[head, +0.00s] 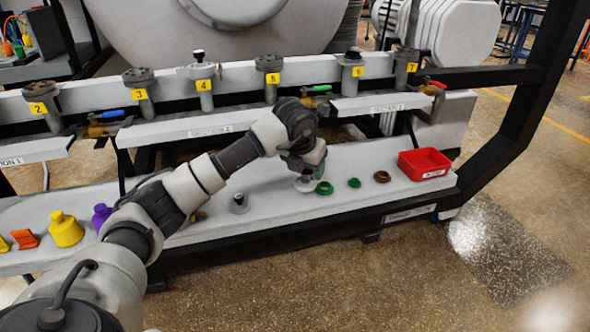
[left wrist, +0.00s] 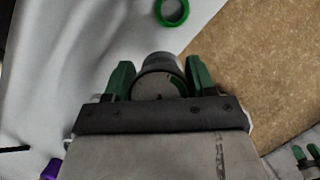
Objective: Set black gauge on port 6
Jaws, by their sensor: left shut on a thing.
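My left gripper (head: 306,174) is low over the white bench, left of a green ring. In the left wrist view its green fingertips (left wrist: 158,80) are shut on the two sides of a round gauge (left wrist: 158,86) with a dark rim and a green arc on its face. In the head view the gripper mostly hides the gauge; a pale round base (head: 305,186) shows under it, and I cannot tell whether it touches the bench. Port 6 (head: 351,72), with a yellow label, is on the rail at the upper right; a dark-topped piece shows on it.
Valves with a green handle (head: 317,88) and red handle (head: 437,84) jut below the rail.

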